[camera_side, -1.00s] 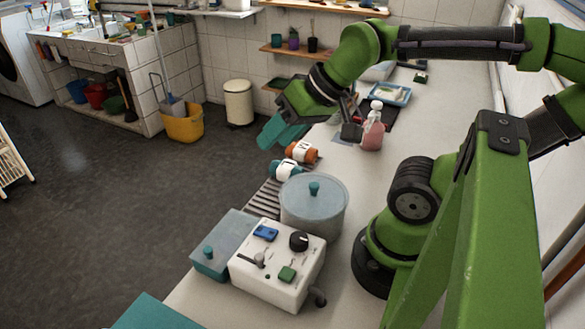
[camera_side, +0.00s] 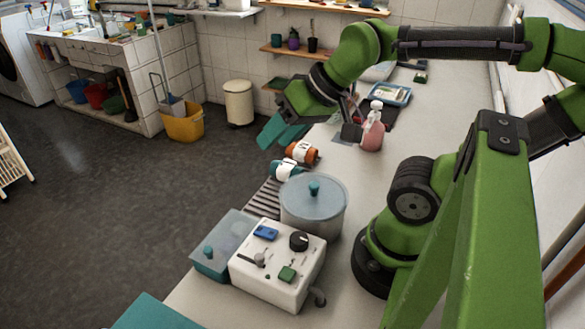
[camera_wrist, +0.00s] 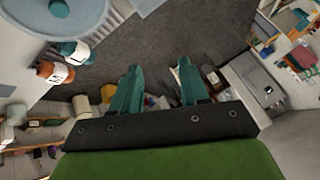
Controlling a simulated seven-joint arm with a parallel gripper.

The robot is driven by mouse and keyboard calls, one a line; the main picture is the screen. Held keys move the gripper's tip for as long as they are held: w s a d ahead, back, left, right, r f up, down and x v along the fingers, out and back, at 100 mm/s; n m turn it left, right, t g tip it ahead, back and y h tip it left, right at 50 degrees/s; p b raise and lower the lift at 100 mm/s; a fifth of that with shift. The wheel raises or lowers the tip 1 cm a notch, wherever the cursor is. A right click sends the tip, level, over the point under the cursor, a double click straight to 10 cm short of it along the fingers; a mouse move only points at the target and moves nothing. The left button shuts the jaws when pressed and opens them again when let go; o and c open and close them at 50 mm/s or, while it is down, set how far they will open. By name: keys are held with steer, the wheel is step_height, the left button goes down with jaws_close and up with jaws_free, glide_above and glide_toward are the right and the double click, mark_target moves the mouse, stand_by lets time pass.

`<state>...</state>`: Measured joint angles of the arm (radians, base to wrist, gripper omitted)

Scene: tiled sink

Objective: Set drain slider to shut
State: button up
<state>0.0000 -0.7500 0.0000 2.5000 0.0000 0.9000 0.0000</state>
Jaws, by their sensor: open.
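A white control box (camera_side: 278,264) stands at the near end of the counter in the side view. On its top are a blue switch (camera_side: 265,233), a black knob (camera_side: 299,241), a green button (camera_side: 287,273) and a slot with a dark slider lever (camera_side: 259,260). I cannot tell for sure which of these is the drain slider, or its setting. My gripper (camera_side: 280,133), with teal fingers, hangs well beyond the box, above the counter's left edge. In the wrist view my gripper (camera_wrist: 158,82) is open, its fingers apart with nothing between them.
A round lidded pot (camera_side: 313,212) and a teal lidded container (camera_side: 219,250) stand beside the box. A pink spray bottle (camera_side: 372,132) stands near my gripper. Open floor (camera_side: 110,230) lies left.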

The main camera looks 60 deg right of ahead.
steer(key=n+g+h, duration=0.2)
steer(key=n+g, duration=0.5)
steer(key=n, duration=1.5)
glide_above(259, 256)
step_height(259, 256, down, 16)
steer(key=shift+f, duration=0.1)
steer(key=shift+c, duration=0.4)
jaws_close()
